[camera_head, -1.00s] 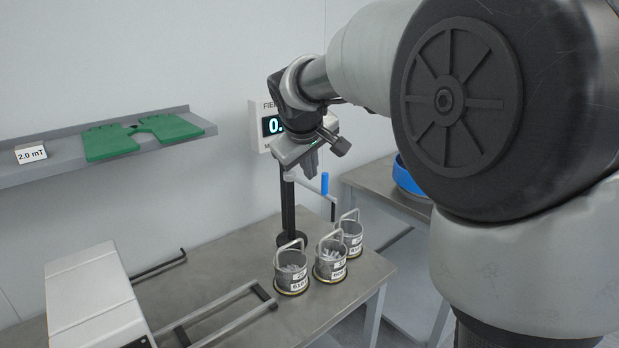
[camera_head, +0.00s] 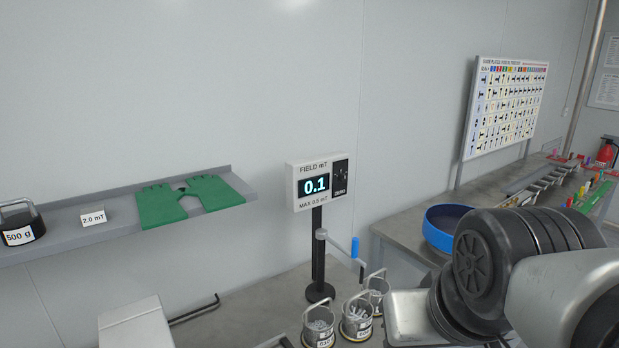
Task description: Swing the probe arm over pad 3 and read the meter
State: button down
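The field meter (camera_head: 320,184) on a black post (camera_head: 318,252) reads 0.1, with "MAX 0.5 mT" printed below. The grey probe arm (camera_head: 338,247) reaches from the post to the right and forward, with a blue upright handle (camera_head: 355,247) and a dark piece hanging at its outer end. Three metal canisters with wire handles stand in a row by the post: left (camera_head: 318,328), middle (camera_head: 356,318) and right (camera_head: 376,293). Pads under them are mostly hidden, and I cannot read which is pad 3. My arm fills the lower right; my gripper's fingers do not show.
A wall shelf (camera_head: 75,236) holds green gloves (camera_head: 188,201), a 2.0 mT card (camera_head: 93,216) and a 500 g weight (camera_head: 20,228). A blue round tray (camera_head: 446,227) sits on the right bench, beside my arm. A chart board (camera_head: 506,105) stands behind.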

aim_at(321, 234)
jog(key=i+l+u, duration=0.2)
jog(key=l+u, duration=0.15)
jog(key=l, duration=0.25)
jog(key=i+l+u, duration=0.15)
jog(key=l+u, duration=0.25)
jog(key=l, duration=0.2)
jog(key=l+u, duration=0.35)
jog(key=l, duration=0.3)
